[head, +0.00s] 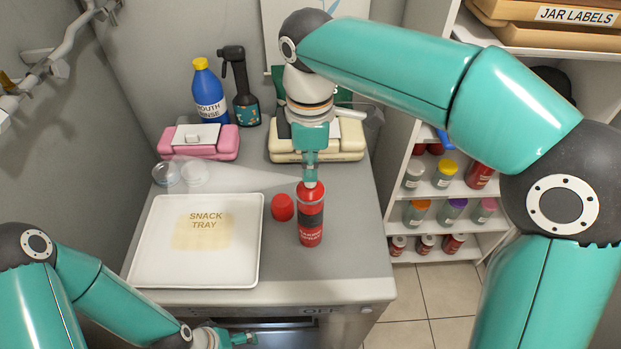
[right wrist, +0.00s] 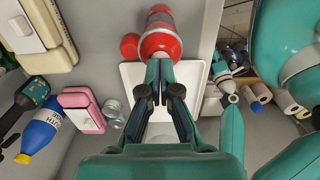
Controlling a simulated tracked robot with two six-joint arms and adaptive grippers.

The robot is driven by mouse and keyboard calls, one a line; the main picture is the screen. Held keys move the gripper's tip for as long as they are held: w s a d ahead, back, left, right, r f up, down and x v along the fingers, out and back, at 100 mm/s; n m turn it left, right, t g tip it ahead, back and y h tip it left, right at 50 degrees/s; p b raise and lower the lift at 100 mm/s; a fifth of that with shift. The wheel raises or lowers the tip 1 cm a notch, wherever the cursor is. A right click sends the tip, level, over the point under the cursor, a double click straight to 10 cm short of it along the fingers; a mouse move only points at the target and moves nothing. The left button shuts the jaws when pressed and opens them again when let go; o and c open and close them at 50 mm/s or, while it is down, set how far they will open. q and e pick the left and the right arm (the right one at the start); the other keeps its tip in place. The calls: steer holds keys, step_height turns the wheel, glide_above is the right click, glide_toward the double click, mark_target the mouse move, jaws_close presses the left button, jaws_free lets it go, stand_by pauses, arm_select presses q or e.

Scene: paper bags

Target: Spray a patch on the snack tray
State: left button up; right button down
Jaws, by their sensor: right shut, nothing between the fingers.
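The white snack tray (head: 143,262) lies flat on the counter at left, with a pale yellow patch (head: 188,239) under its "SNACK TRAY" lettering. A red spray can (head: 311,221) stands upright to the tray's right; it also shows in the right wrist view (right wrist: 160,43). Its red cap (head: 282,207) lies beside it. My right gripper (head: 310,180) is shut and empty, with its fingertips at the can's top, seemingly touching it. A pale mist (head: 245,178) fans left from the can top, behind the tray. My left gripper (head: 238,339) is low at the front edge, its fingers unclear.
Two clear cups (head: 167,174) stand behind the tray. A pink case (head: 168,147), a cream case (head: 345,154), a blue mouth rinse bottle (head: 209,98) and a dark spray bottle (head: 245,105) stand at the back. Shelves with jars (head: 444,176) are at right.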

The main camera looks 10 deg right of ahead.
steer(key=shift+r+p, duration=1.15)
steer(key=shift+p, duration=0.05)
steer(key=shift+f+b, duration=0.8)
steer(key=shift+f, duration=0.4)
steer(key=shift+r, duration=0.1)
stand_by(0.4)
steer(key=shift+r+p, duration=1.1)
steer(key=shift+p, duration=0.1)
steer(key=shift+r, duration=0.1)
step_height(320, 180, up, 5)
steer(key=p, duration=0.5)
steer(key=shift+r+p, duration=0.65)
steer(key=shift+r, duration=0.25)
